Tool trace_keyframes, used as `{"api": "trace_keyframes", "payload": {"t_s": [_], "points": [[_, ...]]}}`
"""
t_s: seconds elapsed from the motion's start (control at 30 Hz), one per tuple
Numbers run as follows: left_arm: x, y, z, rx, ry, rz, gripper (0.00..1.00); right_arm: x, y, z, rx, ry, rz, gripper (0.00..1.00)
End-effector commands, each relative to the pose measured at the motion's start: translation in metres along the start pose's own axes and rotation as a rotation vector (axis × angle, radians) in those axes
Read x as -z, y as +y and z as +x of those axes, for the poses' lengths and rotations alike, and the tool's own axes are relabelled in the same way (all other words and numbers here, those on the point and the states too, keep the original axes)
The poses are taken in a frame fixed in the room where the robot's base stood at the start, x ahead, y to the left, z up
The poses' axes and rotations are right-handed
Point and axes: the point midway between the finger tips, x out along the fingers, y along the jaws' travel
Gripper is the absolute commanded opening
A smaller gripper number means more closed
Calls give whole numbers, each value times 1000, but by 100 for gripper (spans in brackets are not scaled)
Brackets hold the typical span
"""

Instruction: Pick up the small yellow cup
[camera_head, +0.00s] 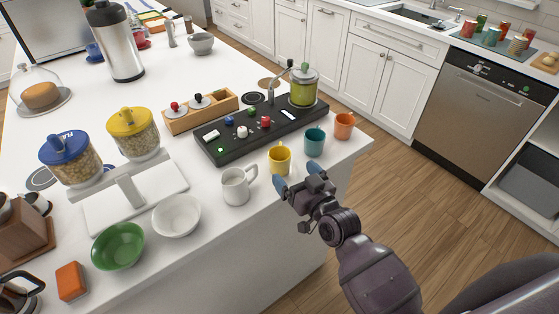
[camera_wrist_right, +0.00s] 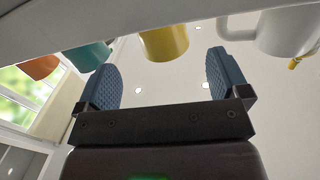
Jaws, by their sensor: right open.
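The small yellow cup (camera_head: 279,162) stands upright near the front edge of the white counter, between a white mug and a teal cup. My right gripper (camera_head: 298,178) is open and empty, just in front of the cup at the counter's edge. In the right wrist view the yellow cup (camera_wrist_right: 165,43) appears at the top, lined up between the two blue finger pads (camera_wrist_right: 165,82) but beyond them. I see no contact between fingers and cup. My left gripper is not in view.
The white mug (camera_head: 236,189) stands close on the left, the teal cup (camera_head: 314,143) and orange cup (camera_head: 344,126) on the right. Behind is a black control panel (camera_head: 222,152). White (camera_head: 177,216) and green (camera_head: 118,246) bowls lie further left. The floor in front is clear.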

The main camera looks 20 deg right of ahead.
Motion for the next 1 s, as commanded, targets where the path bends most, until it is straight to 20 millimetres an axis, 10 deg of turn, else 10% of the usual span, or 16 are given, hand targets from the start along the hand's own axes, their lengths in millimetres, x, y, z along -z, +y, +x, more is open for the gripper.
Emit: {"api": "trace_keyframes", "payload": {"t_s": [1.0], "points": [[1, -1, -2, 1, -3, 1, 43, -7, -4, 72, 0, -1, 0, 94]]}}
